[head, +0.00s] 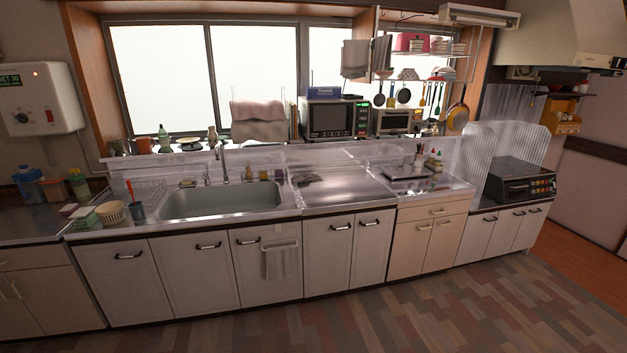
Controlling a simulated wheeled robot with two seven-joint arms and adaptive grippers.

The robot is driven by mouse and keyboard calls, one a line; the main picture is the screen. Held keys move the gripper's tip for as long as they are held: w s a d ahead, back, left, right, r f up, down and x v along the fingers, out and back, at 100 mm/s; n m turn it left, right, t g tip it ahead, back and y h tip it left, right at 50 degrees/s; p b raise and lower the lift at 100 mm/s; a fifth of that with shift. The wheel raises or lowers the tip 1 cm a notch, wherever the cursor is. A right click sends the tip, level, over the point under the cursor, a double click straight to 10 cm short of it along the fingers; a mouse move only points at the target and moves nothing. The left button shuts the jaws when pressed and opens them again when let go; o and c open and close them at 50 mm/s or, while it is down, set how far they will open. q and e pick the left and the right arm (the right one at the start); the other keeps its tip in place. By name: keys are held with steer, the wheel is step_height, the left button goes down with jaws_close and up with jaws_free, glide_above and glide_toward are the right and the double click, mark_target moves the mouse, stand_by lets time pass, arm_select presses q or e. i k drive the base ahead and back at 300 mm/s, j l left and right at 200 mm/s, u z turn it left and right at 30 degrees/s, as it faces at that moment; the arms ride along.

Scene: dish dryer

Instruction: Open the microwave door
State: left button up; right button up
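The microwave (336,119) stands on the raised ledge at the back of the counter, below the window, right of the sink. It has a dark door (329,118) on its left part and a control panel (362,118) with a green display on its right. The door looks shut. A blue box lies on top of the microwave. Neither of my grippers shows in the head view.
A toaster oven (398,121) stands close to the microwave's right. A cloth (258,111) hangs at its left. The steel counter (340,189) below it is mostly clear. The sink (221,200) lies to the left. The patterned floor (400,315) in front is free.

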mark_target(325, 119)
steer(key=i+z, duration=0.3)
steer(key=i, duration=0.15)
steer(key=i+z, duration=0.5)
steer(key=i, duration=0.75)
steer(key=i+l+u, duration=0.35)
steer(key=i, duration=0.15)
steer(key=i+l+u, duration=0.75)
steer(key=i+l, duration=0.15)
